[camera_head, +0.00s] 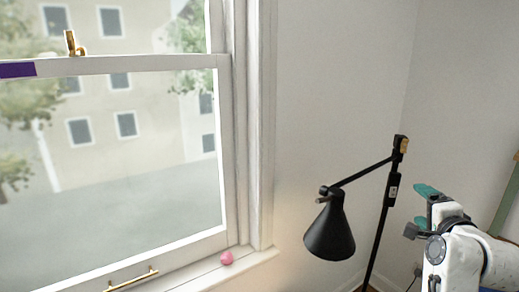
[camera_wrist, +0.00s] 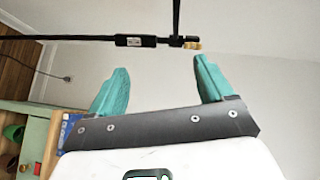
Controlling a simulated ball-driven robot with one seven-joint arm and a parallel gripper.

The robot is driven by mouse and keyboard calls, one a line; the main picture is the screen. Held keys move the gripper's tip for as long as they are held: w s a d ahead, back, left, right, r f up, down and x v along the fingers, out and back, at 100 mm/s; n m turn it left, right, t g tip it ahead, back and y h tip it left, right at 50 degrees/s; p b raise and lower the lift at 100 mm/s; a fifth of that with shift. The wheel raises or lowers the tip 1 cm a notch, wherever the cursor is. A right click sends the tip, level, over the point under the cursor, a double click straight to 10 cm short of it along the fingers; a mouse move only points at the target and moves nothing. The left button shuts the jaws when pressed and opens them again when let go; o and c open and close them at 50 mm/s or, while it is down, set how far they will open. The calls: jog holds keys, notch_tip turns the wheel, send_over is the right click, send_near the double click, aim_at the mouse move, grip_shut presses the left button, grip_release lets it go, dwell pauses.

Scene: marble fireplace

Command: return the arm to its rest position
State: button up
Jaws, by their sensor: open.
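My gripper (camera_head: 424,206) is at the lower right of the head view, beside the black lamp. In the wrist view my gripper (camera_wrist: 160,66) shows its two teal fingers spread wide apart, with nothing between them but the pale wall behind. The gripper is open and empty. My white arm is partly cut off by the right edge of the head view.
A black floor lamp (camera_head: 331,232) stands just left of my gripper; its pole (camera_wrist: 135,41) crosses beyond the fingers. A pink ball (camera_head: 227,258) sits on the white window sill (camera_head: 262,258). A green cabinet (camera_wrist: 36,136) shows at lower left in the wrist view.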

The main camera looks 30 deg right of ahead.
jog(key=s+a+f+n+g+y+b, duration=0.1)
jog(key=a+f+n+g+y, duration=0.2)
jog(key=a+f+n, duration=0.55)
jog(key=s+a+f+n+g+y+b, duration=0.15)
jog(key=a+f+n+y, duration=0.25)
jog(key=a+f, duration=0.85)
jog(key=s+a+f+n+g+y, duration=0.2)
jog(key=s+a+f+n+g, duration=0.5)
jog(key=s+f, duration=0.8)
jog(key=s+a+n, duration=0.2)
jog(key=a, duration=0.2)
jog(key=shift+a+f+n+g, duration=0.3)
jog(key=shift+f+n+g, duration=0.05)
jog(key=shift+s, duration=0.1)
